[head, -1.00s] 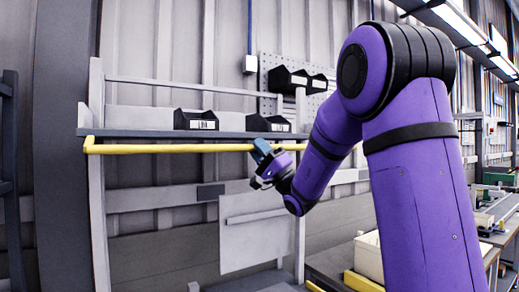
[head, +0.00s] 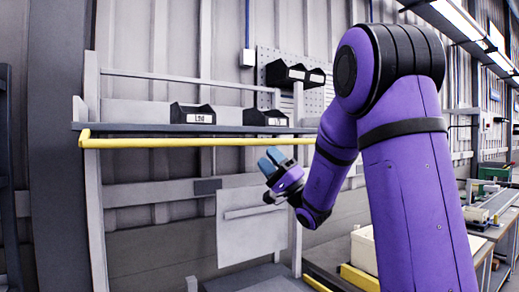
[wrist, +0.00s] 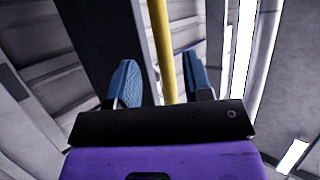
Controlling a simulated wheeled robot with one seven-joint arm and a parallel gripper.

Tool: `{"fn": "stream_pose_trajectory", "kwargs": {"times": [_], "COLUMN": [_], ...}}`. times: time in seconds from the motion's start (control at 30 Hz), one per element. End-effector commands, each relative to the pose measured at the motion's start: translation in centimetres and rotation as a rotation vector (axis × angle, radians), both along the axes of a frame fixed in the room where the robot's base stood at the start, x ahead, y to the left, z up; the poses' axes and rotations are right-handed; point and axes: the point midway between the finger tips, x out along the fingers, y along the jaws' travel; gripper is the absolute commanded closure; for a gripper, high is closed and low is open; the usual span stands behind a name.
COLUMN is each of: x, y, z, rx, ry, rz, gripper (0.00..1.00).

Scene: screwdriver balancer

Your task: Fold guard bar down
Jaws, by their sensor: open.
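The yellow guard bar (head: 180,142) runs level across the front of the shelf, with a short bend at its left end. Its right end goes behind my arm. My gripper (head: 270,156) has blue fingers and is just below the bar in the head view, with a small gap showing under it. In the wrist view the open fingers (wrist: 162,82) stand on either side of the bar (wrist: 161,40), which passes between them in the picture. How far the bar lies beyond the fingertips is hard to tell. Nothing is held.
Black bins (head: 192,114) stand on the shelf (head: 110,127) behind the bar. A pale panel (head: 250,225) hangs on the frame below my gripper. A workbench with a cream box (head: 364,250) is at the lower right. The space below the bar's left part looks clear.

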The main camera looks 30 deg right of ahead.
Motion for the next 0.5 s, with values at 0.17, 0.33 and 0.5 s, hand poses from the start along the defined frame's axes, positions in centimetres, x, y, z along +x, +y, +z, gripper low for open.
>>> {"fn": "stream_pose_trajectory", "kwargs": {"times": [0.17,0.33,0.5], "x": [-1.6,-2.3,-2.5], "y": [-1.2,-1.7,-1.8], "z": [-2.1,-3.1,-3.3], "rx": [0.0,0.0,0.001], "ry": [0.002,0.001,0.001], "rz": [-0.004,-0.003,-0.001], "gripper": [0.54,0.54,0.54]}}
